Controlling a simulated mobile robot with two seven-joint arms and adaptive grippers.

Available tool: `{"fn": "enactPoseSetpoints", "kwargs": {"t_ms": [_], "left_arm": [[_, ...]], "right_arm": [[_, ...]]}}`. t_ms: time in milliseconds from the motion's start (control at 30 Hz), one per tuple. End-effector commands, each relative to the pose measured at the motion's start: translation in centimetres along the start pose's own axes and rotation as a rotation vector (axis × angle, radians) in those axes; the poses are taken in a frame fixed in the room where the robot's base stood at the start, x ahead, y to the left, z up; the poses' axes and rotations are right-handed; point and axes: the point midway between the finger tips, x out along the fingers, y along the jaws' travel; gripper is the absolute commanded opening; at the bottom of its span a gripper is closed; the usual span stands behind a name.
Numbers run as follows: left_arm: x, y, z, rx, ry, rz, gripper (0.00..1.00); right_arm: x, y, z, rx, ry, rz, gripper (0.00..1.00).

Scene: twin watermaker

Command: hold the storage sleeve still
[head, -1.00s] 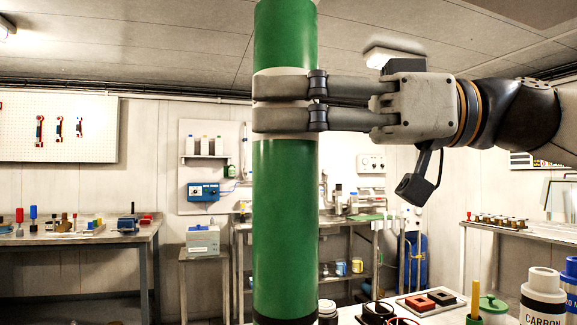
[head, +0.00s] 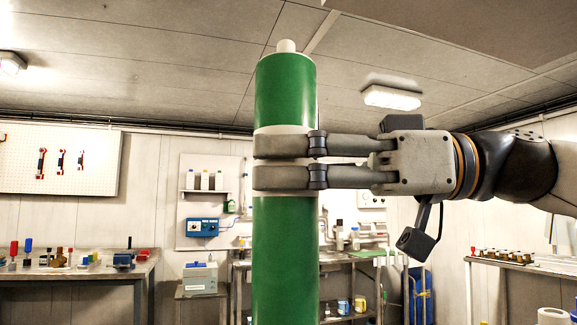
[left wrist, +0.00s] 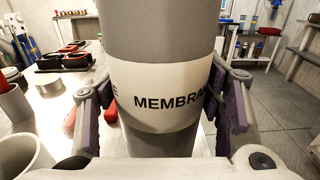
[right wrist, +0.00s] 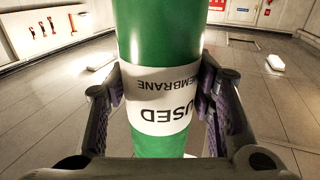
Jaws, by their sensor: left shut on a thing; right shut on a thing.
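The grey storage sleeve (left wrist: 160,28) stands in the left wrist view, with a white label reading "MEMBRA", cut off at both sides. My left gripper (left wrist: 160,105) has its purple-padded fingers on both sides of it, shut at the label's height. The sleeve's ends are out of view. A green tube (head: 285,255) stands upright in the head view with a pale stub on top. My right gripper (head: 287,162) is shut around its white band. In the right wrist view the band (right wrist: 160,100) reads "USED MEMBRANE", upside down. The tube's lower end is hidden.
In the left wrist view a pale worktop (left wrist: 60,110) carries black and red fittings (left wrist: 65,58) and a white cup (left wrist: 18,155) near the left finger. Benches (head: 75,275) line the back wall in the head view. A lamp (head: 392,97) hangs from the ceiling.

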Motion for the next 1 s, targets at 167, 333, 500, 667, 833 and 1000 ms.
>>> {"fn": "enactPoseSetpoints", "kwargs": {"t_ms": [167, 333, 500, 667, 833, 1000], "left_arm": [[0.0, 0.0, 0.0, 0.0, 0.0, 0.0, 0.19], [0.0, 0.0, 0.0, 0.0, 0.0, 0.0, 0.19], [0.0, 0.0, 0.0, 0.0, 0.0, 0.0, 0.19], [0.0, 0.0, 0.0, 0.0, 0.0, 0.0, 0.19], [0.0, 0.0, 0.0, 0.0, 0.0, 0.0, 0.19], [0.0, 0.0, 0.0, 0.0, 0.0, 0.0, 0.19]], "right_arm": [[-0.1, 0.0, -0.2, -0.002, 0.003, 0.001, 0.29], [0.0, 0.0, -0.2, -0.002, 0.003, 0.001, 0.29], [0.0, 0.0, -0.2, -0.002, 0.003, 0.001, 0.29], [0.0, 0.0, 0.1, -0.001, 0.002, 0.001, 0.29], [0.0, 0.0, 0.6, -0.001, 0.002, 0.0, 0.29], [-0.1, 0.0, 1.0, -0.001, 0.002, 0.001, 0.29]]}}
